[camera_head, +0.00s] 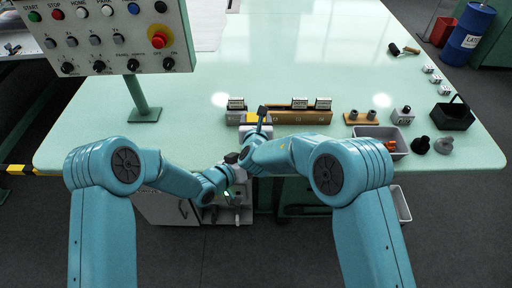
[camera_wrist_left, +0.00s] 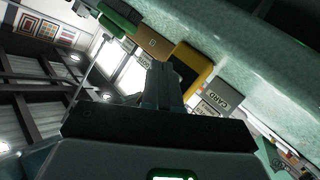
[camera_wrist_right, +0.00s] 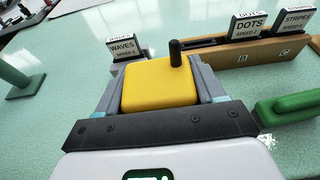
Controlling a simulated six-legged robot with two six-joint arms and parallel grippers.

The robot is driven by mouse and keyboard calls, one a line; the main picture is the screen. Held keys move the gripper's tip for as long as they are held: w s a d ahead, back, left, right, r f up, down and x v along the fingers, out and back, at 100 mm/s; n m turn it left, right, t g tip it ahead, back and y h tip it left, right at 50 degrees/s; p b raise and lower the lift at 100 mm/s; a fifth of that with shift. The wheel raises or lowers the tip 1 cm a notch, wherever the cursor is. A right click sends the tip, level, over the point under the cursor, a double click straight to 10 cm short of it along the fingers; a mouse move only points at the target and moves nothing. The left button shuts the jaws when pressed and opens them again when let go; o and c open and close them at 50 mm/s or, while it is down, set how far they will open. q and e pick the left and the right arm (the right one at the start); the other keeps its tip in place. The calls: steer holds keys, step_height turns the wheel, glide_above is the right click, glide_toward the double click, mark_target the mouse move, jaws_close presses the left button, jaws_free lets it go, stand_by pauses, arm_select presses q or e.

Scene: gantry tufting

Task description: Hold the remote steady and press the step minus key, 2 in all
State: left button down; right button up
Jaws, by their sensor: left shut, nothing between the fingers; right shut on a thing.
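The remote (camera_wrist_right: 158,88) is a yellow box with a black stub standing up from its far edge, in the right wrist view. My right gripper (camera_wrist_right: 161,76) is shut on it, one finger on each side. In the head view my right gripper (camera_head: 258,122) is at the table's front edge, with the black stub (camera_head: 262,112) rising there. My left gripper (camera_wrist_left: 166,82) is shut and empty, its fingers pointing toward the remote. The yellow remote (camera_wrist_left: 192,66) also shows beside those fingers in the left wrist view; I cannot tell whether they touch. The step minus key cannot be made out.
A wooden rack (camera_head: 318,117) with labelled cards stands behind my right gripper. A control panel (camera_head: 110,35) on a post is at the left. A grey tray (camera_head: 402,147), a black basket (camera_head: 452,116) and small parts are at the right. The table's middle is clear.

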arm_select(q)
steer(key=shift+w, duration=0.1)
steer(key=shift+w, duration=0.35)
steer(key=shift+w, duration=0.5)
stand_by(1.0)
steer(key=shift+s, duration=0.95)
steer(key=shift+s, duration=2.5)
